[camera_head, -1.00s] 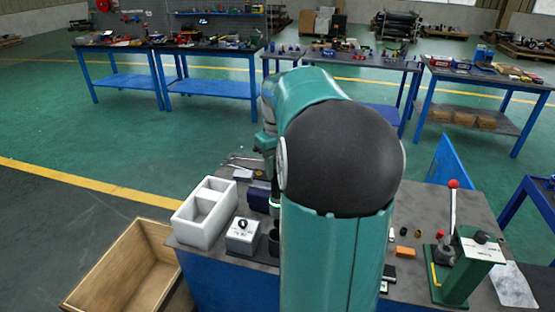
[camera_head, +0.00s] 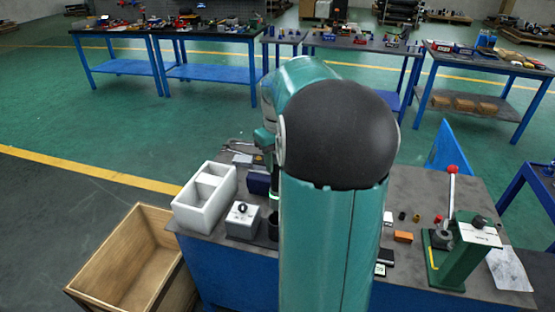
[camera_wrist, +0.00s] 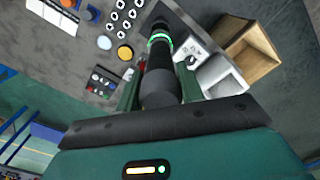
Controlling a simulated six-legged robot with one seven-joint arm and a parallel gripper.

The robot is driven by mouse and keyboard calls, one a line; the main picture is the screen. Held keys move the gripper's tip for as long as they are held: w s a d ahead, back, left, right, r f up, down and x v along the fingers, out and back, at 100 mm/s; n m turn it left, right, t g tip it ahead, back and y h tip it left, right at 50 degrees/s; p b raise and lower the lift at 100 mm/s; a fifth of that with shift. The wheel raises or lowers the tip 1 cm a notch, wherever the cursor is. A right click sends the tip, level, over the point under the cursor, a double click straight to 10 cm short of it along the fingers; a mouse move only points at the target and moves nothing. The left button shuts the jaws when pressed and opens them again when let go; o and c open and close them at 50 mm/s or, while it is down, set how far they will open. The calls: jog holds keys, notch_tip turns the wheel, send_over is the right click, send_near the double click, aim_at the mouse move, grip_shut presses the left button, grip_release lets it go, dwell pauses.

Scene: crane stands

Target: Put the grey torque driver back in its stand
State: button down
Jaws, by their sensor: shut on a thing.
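The grey torque driver (camera_wrist: 160,88) is a dark cylinder with a glowing green ring towards its far end. My gripper (camera_wrist: 158,78) is shut on it, with one green finger on each side in the wrist view. In the head view my arm hides most of the gripper, and a bit of the driver with its green ring (camera_head: 274,197) shows at the arm's left edge. A dark round cup (camera_head: 273,226), perhaps the stand, is on the bench just below it. I cannot tell whether the driver's far end touches or enters it.
A grey box with a black knob (camera_head: 242,219) and a white divided tray (camera_head: 204,203) stand close on the left. A wooden crate (camera_head: 112,262) is beside the bench. A lever press (camera_head: 462,250) is at the right. Small loose parts lie between.

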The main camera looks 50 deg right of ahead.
jog(key=shift+f, duration=4.6)
jog(key=c, duration=0.8)
grip_release()
jog(key=shift+f, duration=0.1)
jog(key=shift+r, duration=2.55)
notch_tip(320, 180, up, 14)
jog(key=shift+f, duration=0.1)
